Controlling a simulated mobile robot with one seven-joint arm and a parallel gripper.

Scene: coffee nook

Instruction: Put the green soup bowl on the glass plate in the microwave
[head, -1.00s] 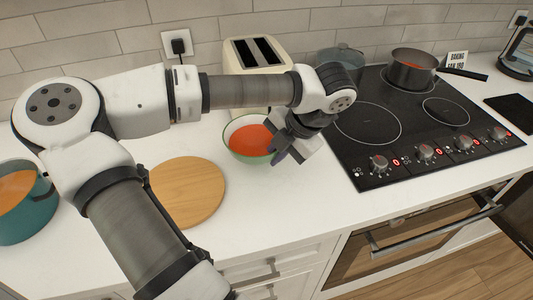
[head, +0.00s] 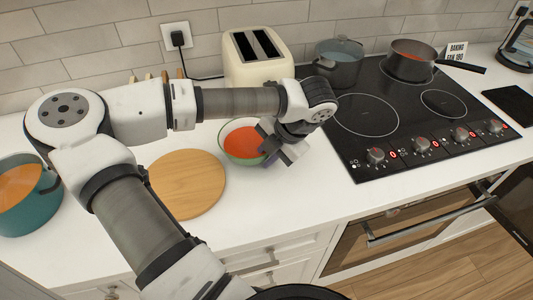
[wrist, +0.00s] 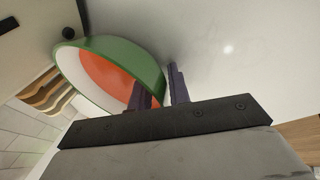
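The green soup bowl (head: 228,150) has a green rim and orange-red soup in it. It stands on the counter between the round wooden board and the hob. My gripper (head: 268,157) is at the right side of the bowl. In the wrist view, the two dark fingers of my gripper (wrist: 161,88) are apart, with one over the inside of the bowl (wrist: 105,48) and the other outside its wall. The rim lies between them, and a gap shows beside the outer finger. The microwave and the glass plate are not seen.
A round wooden board (head: 187,184) lies left of the bowl, with a teal pot (head: 25,205) further left. A cream toaster (head: 258,60) stands behind. The black hob (head: 400,125) on the right carries a lidded pot (head: 338,66) and a saucepan (head: 408,62). Counter front is clear.

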